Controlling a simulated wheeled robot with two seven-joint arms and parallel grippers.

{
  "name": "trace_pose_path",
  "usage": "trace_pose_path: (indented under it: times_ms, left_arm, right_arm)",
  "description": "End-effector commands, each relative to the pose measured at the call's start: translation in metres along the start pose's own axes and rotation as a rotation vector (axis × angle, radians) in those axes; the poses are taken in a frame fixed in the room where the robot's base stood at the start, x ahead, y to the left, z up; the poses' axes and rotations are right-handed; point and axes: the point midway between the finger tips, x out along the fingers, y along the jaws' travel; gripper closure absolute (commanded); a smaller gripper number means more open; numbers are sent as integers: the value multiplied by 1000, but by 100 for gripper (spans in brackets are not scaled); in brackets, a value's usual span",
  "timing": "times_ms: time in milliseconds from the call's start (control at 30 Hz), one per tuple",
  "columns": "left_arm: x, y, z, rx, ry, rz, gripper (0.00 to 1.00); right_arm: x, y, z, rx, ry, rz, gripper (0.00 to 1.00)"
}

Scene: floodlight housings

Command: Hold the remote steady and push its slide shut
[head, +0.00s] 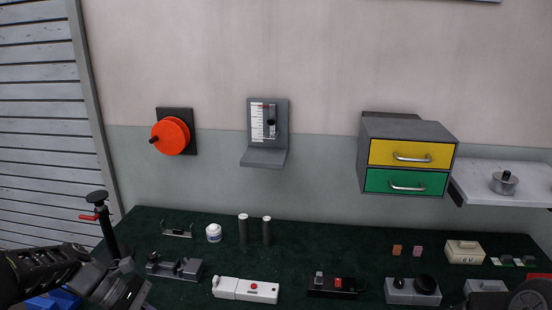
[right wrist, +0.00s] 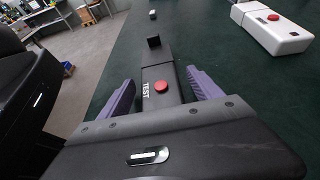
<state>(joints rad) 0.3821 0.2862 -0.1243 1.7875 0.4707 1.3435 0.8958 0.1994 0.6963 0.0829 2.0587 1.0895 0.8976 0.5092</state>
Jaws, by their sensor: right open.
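A long white case with a red button (head: 246,290) lies on the green bench top at the front, with a seam left of the button; it also shows at the upper right of the right wrist view (right wrist: 275,28). Right of it lies a black case with a red button and an upright tab (head: 330,287), marked TEST in the right wrist view (right wrist: 158,75). I cannot tell which is the remote. My right gripper (right wrist: 160,77) is open, its purple fingers either side of the black case. My left gripper (head: 122,290) is at the lower left, its jaws unclear.
Grey blocks (head: 174,268), a white jar (head: 213,232) and two upright cylinders (head: 254,230) stand left of centre. A grey unit with black knobs (head: 412,291) and a cream box (head: 464,252) are to the right. A drawer cabinet (head: 402,130) hangs on the wall.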

Motion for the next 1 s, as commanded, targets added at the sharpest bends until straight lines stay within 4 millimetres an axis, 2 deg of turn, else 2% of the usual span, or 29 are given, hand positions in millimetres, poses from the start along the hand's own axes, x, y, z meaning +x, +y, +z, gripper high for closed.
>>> trace_pose_path:
  times_ms: [233,367,567,800,1000]
  left_arm:
    - [0,0,0,0,0,0,100]
    - [0,0,0,0,0,0,100]
    - [0,0,0,0,0,0,100]
    - [0,0,0,0,0,0,100]
    - [0,0,0,0,0,0,100]
  right_arm:
    - [-1,0,0,0,0,0,26]
    - [-8,-1,0,-1,1,-2,26]
    - [-37,-1,0,-1,1,-5,26]
    - [-88,-1,0,-1,2,-5,26]
    - [-115,-1,0,-1,1,-2,26]
